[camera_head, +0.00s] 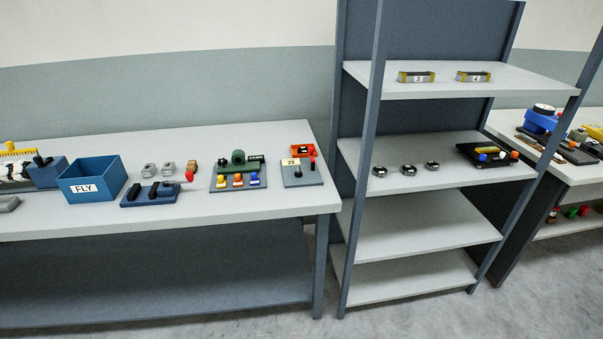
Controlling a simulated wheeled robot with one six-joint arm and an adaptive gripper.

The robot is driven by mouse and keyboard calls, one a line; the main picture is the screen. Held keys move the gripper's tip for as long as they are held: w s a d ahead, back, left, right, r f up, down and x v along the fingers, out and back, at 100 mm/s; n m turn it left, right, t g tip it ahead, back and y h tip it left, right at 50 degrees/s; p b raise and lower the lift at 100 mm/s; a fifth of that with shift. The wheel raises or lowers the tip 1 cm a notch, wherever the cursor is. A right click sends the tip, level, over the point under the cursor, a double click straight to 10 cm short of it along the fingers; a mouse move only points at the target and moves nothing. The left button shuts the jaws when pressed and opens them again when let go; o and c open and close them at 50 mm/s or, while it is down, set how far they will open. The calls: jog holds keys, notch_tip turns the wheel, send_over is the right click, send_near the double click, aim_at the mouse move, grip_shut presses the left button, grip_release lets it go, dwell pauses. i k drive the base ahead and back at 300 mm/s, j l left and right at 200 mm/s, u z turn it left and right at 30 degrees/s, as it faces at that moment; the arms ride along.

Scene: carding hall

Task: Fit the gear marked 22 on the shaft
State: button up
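No gear with a readable 22 shows. A grey plate (302,178) at the right end of the left table bears a small upright post, a red-orange part and a pale label (290,162) with two digits, perhaps 22 or 29. I cannot tell whether the post is the shaft. My gripper is not in view.
The left table (230,207) also holds a blue FLY bin (85,189), a blue fixture (150,195) and a green-topped board (238,182).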

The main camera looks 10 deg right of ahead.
aim_at(378, 171)
jog(key=i+z, duration=0.65)
jog(key=i+j+z, duration=0.5)
jog(key=i+j, duration=0.3)
jog(key=j, duration=0.05)
